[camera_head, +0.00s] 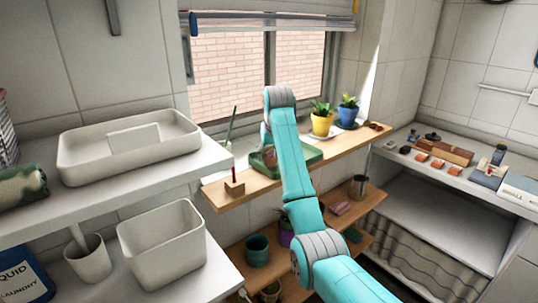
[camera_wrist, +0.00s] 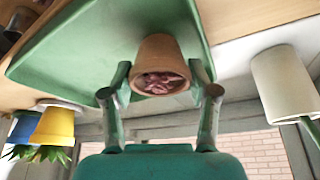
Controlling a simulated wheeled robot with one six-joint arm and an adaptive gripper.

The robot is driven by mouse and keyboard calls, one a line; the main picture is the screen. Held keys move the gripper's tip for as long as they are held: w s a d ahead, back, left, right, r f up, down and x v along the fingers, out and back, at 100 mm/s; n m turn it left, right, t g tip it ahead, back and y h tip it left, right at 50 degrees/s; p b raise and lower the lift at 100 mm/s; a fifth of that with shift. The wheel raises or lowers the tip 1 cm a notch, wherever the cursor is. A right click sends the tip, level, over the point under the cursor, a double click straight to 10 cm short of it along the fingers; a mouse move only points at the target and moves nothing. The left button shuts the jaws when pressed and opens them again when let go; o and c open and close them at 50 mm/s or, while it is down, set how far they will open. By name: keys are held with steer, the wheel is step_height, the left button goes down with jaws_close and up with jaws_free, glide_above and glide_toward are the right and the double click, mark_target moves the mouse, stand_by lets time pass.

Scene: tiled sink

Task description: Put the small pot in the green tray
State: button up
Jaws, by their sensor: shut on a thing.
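The small terracotta pot (camera_wrist: 160,50), with something reddish-brown inside, sits between the two fingers of my gripper (camera_wrist: 160,78) in the wrist view, which looks upside down. My gripper is shut on it. The green tray (camera_wrist: 80,50) lies on the wooden shelf, and the pot is over its surface. I cannot tell whether the pot's base touches the tray. In the head view the green tray (camera_head: 312,154) is partly hidden behind my arm, and a bit of the pot (camera_head: 268,155) shows left of the arm.
A yellow plant pot (camera_head: 321,124) and a blue one (camera_head: 347,115) stand right of the tray. A wooden block (camera_head: 234,188) with a red stick is at the shelf's left end. A white pot (camera_wrist: 283,85) shows in the wrist view. The window is behind the shelf.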

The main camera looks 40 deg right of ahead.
steer(key=shift+f, duration=0.15)
steer(key=o, duration=1.2)
steer(key=shift+c, duration=0.2)
